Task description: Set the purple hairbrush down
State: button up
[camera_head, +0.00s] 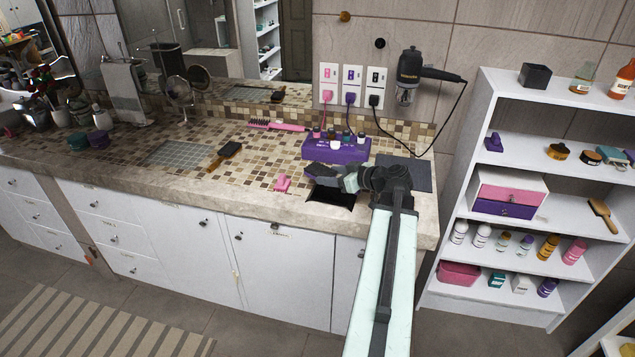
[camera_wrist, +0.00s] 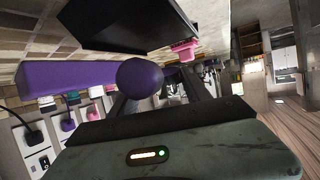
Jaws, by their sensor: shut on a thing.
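My gripper (camera_head: 335,178) is over the right part of the counter, in front of the purple box. In the wrist view a rounded purple end (camera_wrist: 140,78) shows at the fingers, and I take it for the purple hairbrush. The gripper is shut on it. The rest of the brush is hidden, and I cannot make it out in the head view. I cannot tell whether it touches the counter (camera_head: 240,190). A black rectangular thing (camera_head: 332,196) lies just below the gripper and also shows in the wrist view (camera_wrist: 125,22).
A purple box (camera_head: 318,152) with several bottles stands behind the gripper. A pink item (camera_head: 283,183) lies to the left. A pink brush (camera_head: 277,126) and a brown brush (camera_head: 225,153) lie farther left. A dark mat (camera_head: 408,174) lies right. A white shelf (camera_head: 487,115) stands beyond.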

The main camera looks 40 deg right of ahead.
aim_at(332, 191)
jog(key=shift+s+f, duration=0.15)
notch_tip(332, 191, down, 4)
jog(key=b, duration=0.4)
jog(key=shift+r, duration=0.25)
jog(key=shift+a+r, duration=0.15)
jog(key=shift+r, duration=0.1)
jog(key=shift+c, duration=0.7)
jog(key=o, duration=1.5)
jog(key=shift+w, duration=0.2)
jog(key=shift+o, duration=0.2)
jog(key=shift+s+p, duration=0.1)
jog(key=shift+p, duration=0.2)
jog(key=p+v, duration=0.4)
jog(key=v, duration=0.7)
jog(key=shift+s+r, duration=0.15)
jog(key=shift+r, duration=0.05)
jog(key=shift+s, duration=0.3)
